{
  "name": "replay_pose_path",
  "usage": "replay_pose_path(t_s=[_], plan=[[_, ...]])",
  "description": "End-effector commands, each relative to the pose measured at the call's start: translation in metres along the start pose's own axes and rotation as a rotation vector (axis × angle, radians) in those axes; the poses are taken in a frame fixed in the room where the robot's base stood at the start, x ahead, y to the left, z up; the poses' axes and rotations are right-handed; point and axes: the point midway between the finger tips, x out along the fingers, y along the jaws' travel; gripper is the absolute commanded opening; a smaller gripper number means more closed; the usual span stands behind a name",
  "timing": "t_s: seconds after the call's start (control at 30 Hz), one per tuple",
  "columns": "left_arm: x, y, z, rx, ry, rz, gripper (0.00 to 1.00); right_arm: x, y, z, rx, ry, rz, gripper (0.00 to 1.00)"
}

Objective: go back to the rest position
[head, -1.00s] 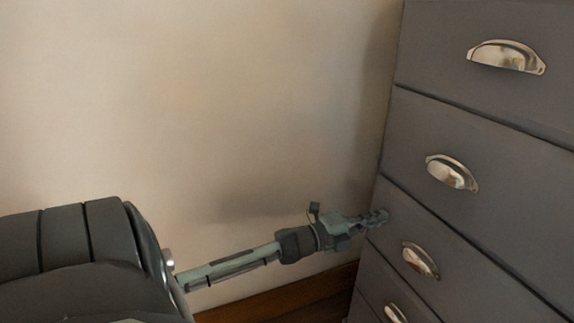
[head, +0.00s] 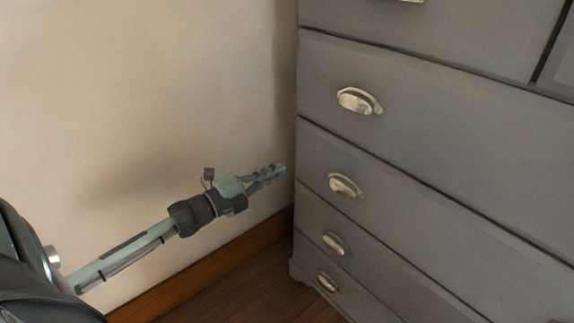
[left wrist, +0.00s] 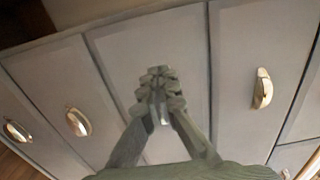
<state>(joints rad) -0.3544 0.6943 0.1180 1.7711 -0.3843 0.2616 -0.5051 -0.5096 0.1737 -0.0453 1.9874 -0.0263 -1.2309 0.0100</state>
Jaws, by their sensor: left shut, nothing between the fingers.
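My left gripper (head: 276,172) reaches in from the left in the head view, beside the left edge of a grey chest of drawers (head: 420,135). Its fingers are together and empty. In the left wrist view the shut fingers (left wrist: 160,84) point at the grey drawer fronts (left wrist: 255,45); I cannot tell the exact gap, but no contact is clear. My right gripper is in neither view.
The drawers are closed and carry metal cup handles, such as one near the gripper (head: 346,186). A beige wall (head: 130,100) with a wooden baseboard (head: 190,275) stands behind my left arm. A strip of wooden floor (head: 250,285) shows below.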

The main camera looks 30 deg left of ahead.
Motion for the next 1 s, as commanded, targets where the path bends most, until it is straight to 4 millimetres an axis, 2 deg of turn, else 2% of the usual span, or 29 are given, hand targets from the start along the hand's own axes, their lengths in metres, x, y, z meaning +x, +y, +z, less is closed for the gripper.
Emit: replay_pose_path(t_s=[0.1, 0.23, 0.57, 0.67, 0.77, 0.83, 0.93, 1.0], plan=[[-0.024, 0.002, -0.001, -0.002, -0.001, 0.003, 0.00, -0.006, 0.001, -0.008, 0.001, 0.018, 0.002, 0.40], [-0.039, 0.001, 0.000, -0.002, -0.001, 0.001, 0.00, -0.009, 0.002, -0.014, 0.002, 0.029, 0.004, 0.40], [-0.046, 0.000, 0.000, -0.001, 0.000, -0.001, 0.00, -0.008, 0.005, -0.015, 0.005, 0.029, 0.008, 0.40], [-0.046, 0.006, 0.001, -0.034, -0.030, 0.012, 0.00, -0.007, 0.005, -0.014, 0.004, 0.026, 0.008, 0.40], [-0.049, 0.029, 0.008, -0.154, -0.141, 0.059, 0.00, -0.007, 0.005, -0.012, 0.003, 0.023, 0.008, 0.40], [-0.055, 0.060, 0.012, -0.297, -0.270, 0.120, 0.00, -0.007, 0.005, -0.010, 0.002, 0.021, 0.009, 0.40], [-0.075, 0.118, 0.004, -0.557, -0.493, 0.243, 0.00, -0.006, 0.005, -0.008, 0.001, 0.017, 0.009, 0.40], [-0.095, 0.161, -0.015, -0.740, -0.651, 0.345, 0.00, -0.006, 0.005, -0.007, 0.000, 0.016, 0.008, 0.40]])
